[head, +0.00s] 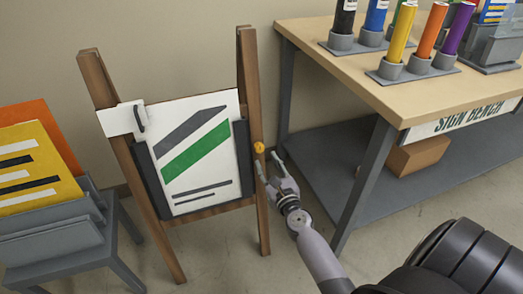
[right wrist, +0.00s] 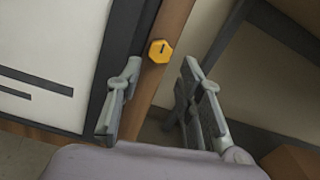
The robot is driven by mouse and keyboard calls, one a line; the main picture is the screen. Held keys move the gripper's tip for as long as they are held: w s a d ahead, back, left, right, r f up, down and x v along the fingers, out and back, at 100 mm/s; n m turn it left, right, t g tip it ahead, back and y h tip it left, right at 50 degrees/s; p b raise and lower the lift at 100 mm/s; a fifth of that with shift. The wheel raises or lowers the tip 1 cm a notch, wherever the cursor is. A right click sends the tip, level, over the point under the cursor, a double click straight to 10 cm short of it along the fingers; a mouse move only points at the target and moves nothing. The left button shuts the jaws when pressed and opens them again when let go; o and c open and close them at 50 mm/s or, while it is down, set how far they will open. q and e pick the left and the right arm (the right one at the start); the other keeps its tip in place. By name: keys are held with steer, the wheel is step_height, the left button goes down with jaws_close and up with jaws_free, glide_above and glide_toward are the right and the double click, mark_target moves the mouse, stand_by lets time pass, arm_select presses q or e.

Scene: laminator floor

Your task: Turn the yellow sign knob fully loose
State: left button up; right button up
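The yellow sign knob (head: 259,147) sits on the right leg of the wooden easel (head: 250,80), beside the dark side holder of the sign (head: 200,145). In the right wrist view the knob (right wrist: 160,51) is a yellow hexagonal shape with a dark slot line. My right gripper (head: 275,175) is open, just below and right of the knob in the head view. In the right wrist view its two fingers (right wrist: 157,90) are spread, with the knob beyond the tips and between them. Nothing is between the fingers. My left gripper is not in view.
The sign bench (head: 330,35) stands at the right, with coloured rolls in grey holders on top and a cardboard box (head: 417,154) on its lower shelf. A grey rack (head: 60,235) with yellow and orange boards stands at the left.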

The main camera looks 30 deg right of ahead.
mark_target(260, 150)
steer(key=x, duration=0.6)
steer(key=shift+c, duration=0.3)
jaws_close()
